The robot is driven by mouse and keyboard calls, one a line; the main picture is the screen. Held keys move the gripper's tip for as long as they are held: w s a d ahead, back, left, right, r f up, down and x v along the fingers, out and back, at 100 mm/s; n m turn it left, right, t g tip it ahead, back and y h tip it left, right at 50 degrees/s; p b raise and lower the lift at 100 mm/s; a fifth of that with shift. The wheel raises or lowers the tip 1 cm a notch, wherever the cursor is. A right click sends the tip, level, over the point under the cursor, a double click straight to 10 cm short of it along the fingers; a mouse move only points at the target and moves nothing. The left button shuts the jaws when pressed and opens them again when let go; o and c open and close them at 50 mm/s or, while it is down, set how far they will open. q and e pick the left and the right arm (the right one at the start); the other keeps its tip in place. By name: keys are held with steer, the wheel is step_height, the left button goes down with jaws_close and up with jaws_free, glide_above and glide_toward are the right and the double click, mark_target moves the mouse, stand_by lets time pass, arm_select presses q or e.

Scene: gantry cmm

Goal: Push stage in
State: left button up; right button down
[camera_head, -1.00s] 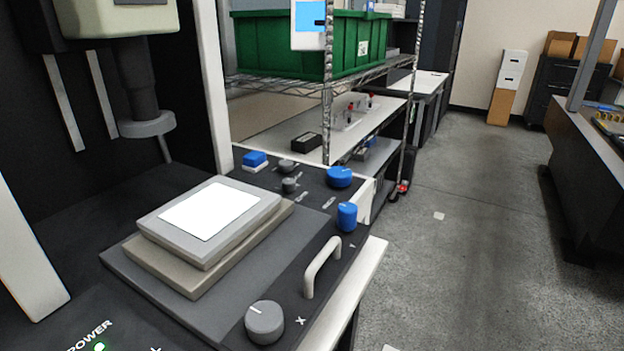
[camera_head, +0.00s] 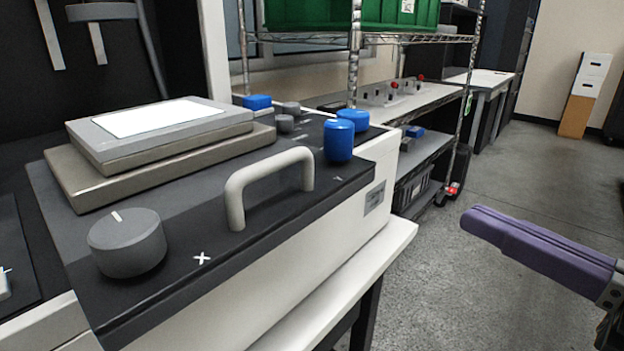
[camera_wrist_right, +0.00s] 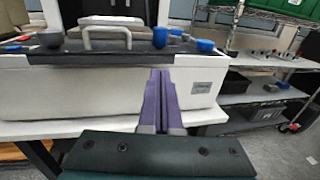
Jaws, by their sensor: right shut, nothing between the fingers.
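The handle also shows in the right wrist view (camera_wrist_right: 106,21). My right gripper (camera_head: 472,222), with purple fingers, is at the right, apart from the machine over the aisle. In the right wrist view its fingers (camera_wrist_right: 161,75) are together, empty, facing the machine's white front. My left gripper is not in view.
The machine stands on a white table (camera_head: 345,285) whose edge faces the aisle. A wire shelf with a green bin (camera_head: 350,14) stands behind it. The grey floor (camera_head: 440,290) at the right is open. White and brown boxes (camera_head: 582,95) stand at the back right.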

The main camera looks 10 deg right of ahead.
mark_target(348, 159)
steer(key=p+x, duration=0.1)
steer(key=x, duration=1.2)
steer(key=shift+a+r, duration=0.1)
steer(key=shift+a, duration=0.05)
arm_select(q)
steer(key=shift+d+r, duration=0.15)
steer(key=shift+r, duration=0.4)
arm_select(e)
steer(key=shift+w+a, duration=0.15)
steer(key=shift+w, duration=0.15)
